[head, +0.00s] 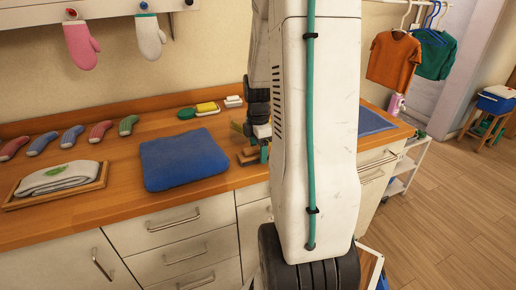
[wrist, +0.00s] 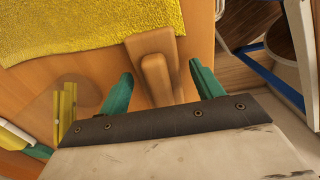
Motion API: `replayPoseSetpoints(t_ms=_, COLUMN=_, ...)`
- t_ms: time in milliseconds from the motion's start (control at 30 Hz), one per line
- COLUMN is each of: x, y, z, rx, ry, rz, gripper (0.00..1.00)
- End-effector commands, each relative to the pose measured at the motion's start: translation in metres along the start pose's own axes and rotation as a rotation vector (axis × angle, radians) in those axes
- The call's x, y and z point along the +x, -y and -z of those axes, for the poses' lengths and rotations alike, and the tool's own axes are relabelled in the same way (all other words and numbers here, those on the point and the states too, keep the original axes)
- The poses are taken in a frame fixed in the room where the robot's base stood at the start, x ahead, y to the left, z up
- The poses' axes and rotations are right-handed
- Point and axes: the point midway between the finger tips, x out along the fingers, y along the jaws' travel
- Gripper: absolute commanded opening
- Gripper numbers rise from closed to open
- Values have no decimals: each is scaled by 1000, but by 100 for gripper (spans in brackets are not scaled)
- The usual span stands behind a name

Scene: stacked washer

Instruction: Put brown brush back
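The brown brush (wrist: 155,75) lies on the wooden counter in the wrist view. It looks like a plain wooden block with a handle pointing down the picture toward my gripper. My gripper (wrist: 162,85) is open, with one teal finger on each side of the handle and a gap visible on both sides. Nothing is held. In the head view my arm hides most of the gripper; a teal finger shows by a small brown wooden piece (head: 248,158), probably the brush. Bristles are not visible.
A yellow cloth (wrist: 80,25) lies beside the brush. Yellow pieces (wrist: 65,115) lie left of the gripper. A blue towel (head: 183,160), a tray (head: 55,198) with a folded cloth, and several socks (head: 72,137) occupy the counter.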

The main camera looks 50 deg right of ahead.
Motion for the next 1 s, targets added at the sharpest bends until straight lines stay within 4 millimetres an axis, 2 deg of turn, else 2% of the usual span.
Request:
replayPoseSetpoints(t_ms=367, x=-7, y=-1, z=0, rx=0, ry=1, rz=-3, gripper=67)
replayPoseSetpoints(t_ms=467, x=-21, y=-1, z=0, rx=0, ry=1, rz=-5, gripper=67)
replayPoseSetpoints(t_ms=800, x=-93, y=-1, z=0, rx=0, ry=1, rz=-6, gripper=67)
replayPoseSetpoints(t_ms=1000, x=-118, y=0, z=0, rx=0, ry=1, rz=-2, gripper=67)
